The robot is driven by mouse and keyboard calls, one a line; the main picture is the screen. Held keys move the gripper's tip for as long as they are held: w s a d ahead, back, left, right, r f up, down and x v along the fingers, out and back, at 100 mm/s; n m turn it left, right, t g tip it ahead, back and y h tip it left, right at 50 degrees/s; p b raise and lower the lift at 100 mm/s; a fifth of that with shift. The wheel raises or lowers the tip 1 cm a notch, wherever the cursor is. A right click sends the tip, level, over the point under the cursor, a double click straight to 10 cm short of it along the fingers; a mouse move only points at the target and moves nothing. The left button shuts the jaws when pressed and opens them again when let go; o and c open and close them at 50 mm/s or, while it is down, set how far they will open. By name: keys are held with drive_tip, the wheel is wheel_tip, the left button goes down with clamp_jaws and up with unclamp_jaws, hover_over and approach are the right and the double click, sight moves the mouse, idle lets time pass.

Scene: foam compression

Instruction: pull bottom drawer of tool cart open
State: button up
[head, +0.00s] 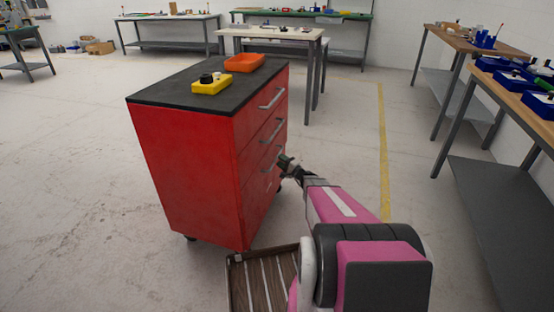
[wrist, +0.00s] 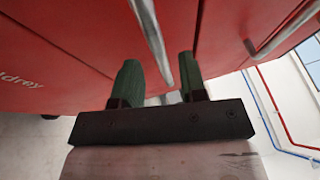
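The red tool cart (head: 190,160) stands left of centre in the head view, with a dark top and a column of drawers on its right face. All its drawers look shut. The bottom drawer (head: 258,208) is low on that face, and its handle is not clear in the head view. My gripper (head: 287,163) is close to the lower drawers and covers part of them. In the wrist view my gripper (wrist: 160,80) is open. The end of a grey handle (wrist: 152,40) appears between its green fingers; I cannot tell whether they touch it.
A yellow bin (head: 212,87) and an orange tray (head: 244,63) sit on the cart top. A pale table (head: 270,33) stands behind the cart. Workbenches (head: 480,44) line the right side. Clear floor lies between cart and benches.

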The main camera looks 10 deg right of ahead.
drive_tip(key=shift+x, duration=1.7)
clamp_jaws()
drive_tip(key=shift+s+d, duration=0.1)
drive_tip(key=shift+s, duration=0.05)
drive_tip(key=s+d, duration=0.8)
drive_tip(key=d, duration=0.6)
drive_tip(key=s+d, duration=0.8)
drive_tip(key=d, duration=0.6)
drive_tip(key=shift+s, duration=0.1)
unclamp_jaws()
